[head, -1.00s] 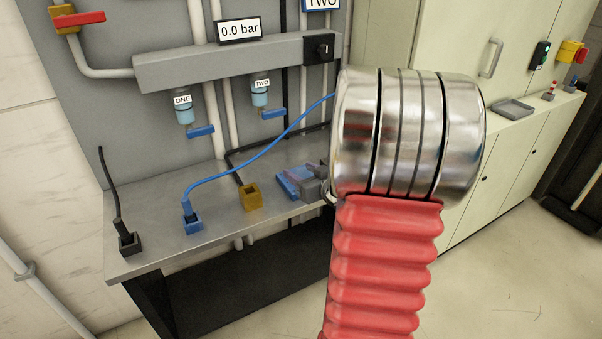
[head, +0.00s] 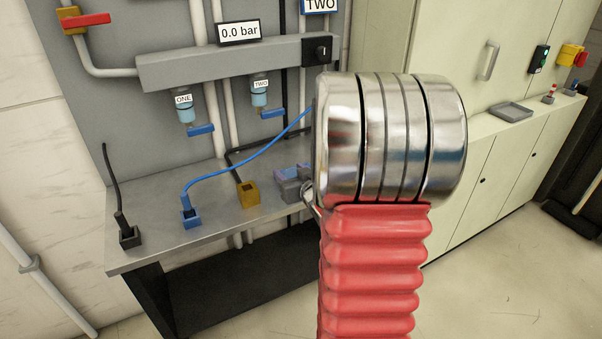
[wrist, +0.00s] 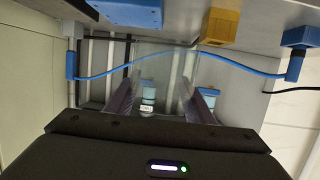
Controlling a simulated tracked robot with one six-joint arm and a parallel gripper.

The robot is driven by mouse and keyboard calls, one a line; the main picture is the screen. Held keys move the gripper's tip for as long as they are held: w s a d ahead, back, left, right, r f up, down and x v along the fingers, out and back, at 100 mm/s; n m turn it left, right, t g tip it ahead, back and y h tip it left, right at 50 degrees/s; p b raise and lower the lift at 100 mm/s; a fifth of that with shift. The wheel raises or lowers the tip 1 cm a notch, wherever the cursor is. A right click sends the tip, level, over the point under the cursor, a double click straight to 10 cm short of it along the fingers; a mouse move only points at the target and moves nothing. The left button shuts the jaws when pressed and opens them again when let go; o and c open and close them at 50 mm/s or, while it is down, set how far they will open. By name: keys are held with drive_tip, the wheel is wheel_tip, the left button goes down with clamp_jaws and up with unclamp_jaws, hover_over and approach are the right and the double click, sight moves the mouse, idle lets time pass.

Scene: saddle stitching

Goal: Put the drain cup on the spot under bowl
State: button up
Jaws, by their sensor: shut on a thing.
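My gripper (wrist: 160,73) shows in the wrist view with its two fingers apart, on either side of a faint, see-through shape (wrist: 165,58), probably the drain cup; its outline is hard to make out. In the head view only a grey-purple part of my gripper (head: 293,183) shows, above the bench's right part; my arm hides the rest. Bowl ONE (head: 184,103) and bowl TWO (head: 260,92) hang under the grey manifold (head: 220,66), each with a blue lever below. A bowl (wrist: 147,97) shows beyond my fingers in the wrist view. I cannot make out a marked spot on the bench.
The steel bench (head: 155,205) carries a black socket (head: 130,237), a blue socket (head: 191,217) and a yellow socket (head: 248,194). A blue hose (head: 245,165) runs across above the bench from the blue socket. A grey tray (head: 510,111) lies on the right ledge.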

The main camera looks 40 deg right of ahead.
drive_tip(key=w+a+f+n+y, duration=0.1)
drive_tip(key=w+a, duration=0.2)
drive_tip(key=a, duration=0.8)
drive_tip(key=w+a+f+n+y, duration=0.1)
drive_tip(key=w+a, duration=0.3)
drive_tip(key=a, duration=0.8)
drive_tip(key=w+a+f+n+y, duration=0.1)
drive_tip(key=w+a+n+y, duration=0.1)
drive_tip(key=a, duration=1)
drive_tip(key=shift+w+f+t+y, duration=0.4)
drive_tip(key=shift+w+y, duration=0.3)
drive_tip(key=shift+w, duration=0.15)
